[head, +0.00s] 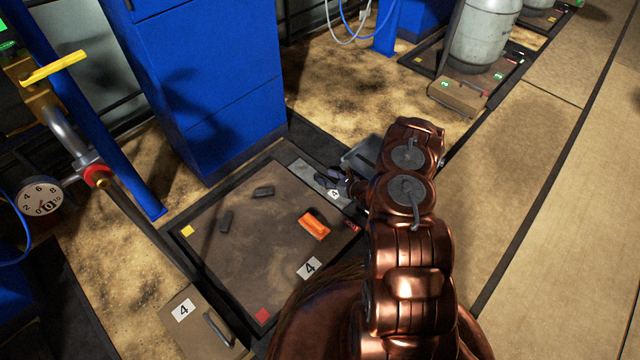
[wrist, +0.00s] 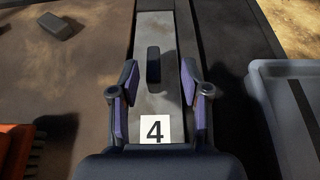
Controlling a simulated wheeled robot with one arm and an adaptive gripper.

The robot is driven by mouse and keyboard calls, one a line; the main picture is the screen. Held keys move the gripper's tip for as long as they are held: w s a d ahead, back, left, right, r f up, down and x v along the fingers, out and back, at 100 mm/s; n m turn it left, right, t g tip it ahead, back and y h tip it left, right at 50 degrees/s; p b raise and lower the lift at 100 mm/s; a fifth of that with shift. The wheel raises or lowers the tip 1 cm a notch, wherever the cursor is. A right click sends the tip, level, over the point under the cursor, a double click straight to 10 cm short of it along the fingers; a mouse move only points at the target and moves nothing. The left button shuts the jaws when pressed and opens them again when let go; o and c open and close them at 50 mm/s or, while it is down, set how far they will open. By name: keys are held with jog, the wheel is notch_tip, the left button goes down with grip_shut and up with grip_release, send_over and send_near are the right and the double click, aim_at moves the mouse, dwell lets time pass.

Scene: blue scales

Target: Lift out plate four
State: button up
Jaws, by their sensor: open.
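A narrow grey metal plate labelled 4 (head: 305,172) lies along the back right edge of the brown scale platform. In the wrist view this plate (wrist: 155,25) runs up the middle, with a dark block-like handle (wrist: 153,66) standing on it and a white 4 label nearer me. My gripper (head: 332,178) is over the plate. In the wrist view my gripper (wrist: 158,78) is open, with one purple-padded finger on each side of the handle. Neither finger visibly touches the handle. In the head view my gripper and arm hide part of the plate.
The brown platform (head: 240,235) carries dark blocks (head: 264,191) and an orange brush (head: 314,225). A grey tray (wrist: 258,110) is close on the right. A brown cover labelled 4 (head: 180,325) lies front left. A blue cabinet (head: 215,80) stands behind.

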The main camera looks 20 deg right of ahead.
aim_at(317, 175)
jog(key=w+a+f+b, duration=0.2)
jog(key=w+b, duration=0.1)
jog(key=shift+a+f, duration=0.1)
jog(key=shift+f, duration=0.05)
jog(key=shift+w+a, duration=0.2)
jog(key=shift+w, duration=0.4)
grip_shut()
